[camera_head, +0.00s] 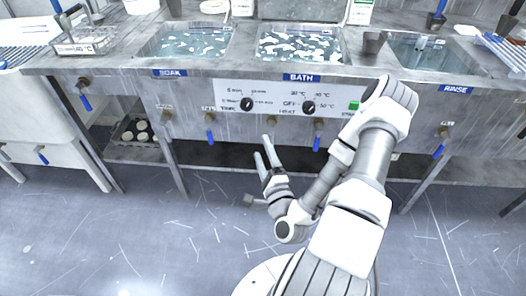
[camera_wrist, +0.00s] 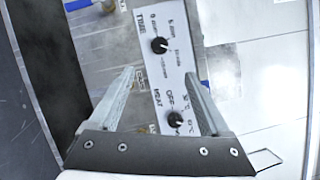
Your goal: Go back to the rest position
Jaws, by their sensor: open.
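My gripper (camera_head: 265,156) is open and empty in the head view, in front of the lower part of the bath counter and below its control panel (camera_head: 285,101). Its two fingers point up and slightly left. In the wrist view the open fingers of my gripper (camera_wrist: 165,97) frame the same control panel (camera_wrist: 168,62), with two black knobs and white dials. Nothing is between the fingers. I cannot tell how far the fingertips are from the panel. My arm folds from the lower right of the head view.
The steel counter holds a soak basin (camera_head: 187,43), a bath basin (camera_head: 300,45) and a rinse basin (camera_head: 428,57). A grey cup (camera_head: 373,44) stands between bath and rinse. Blue-handled valves (camera_head: 317,136) hang from the front. A wire basket (camera_head: 84,42) stands left. The floor (camera_head: 110,230) is open.

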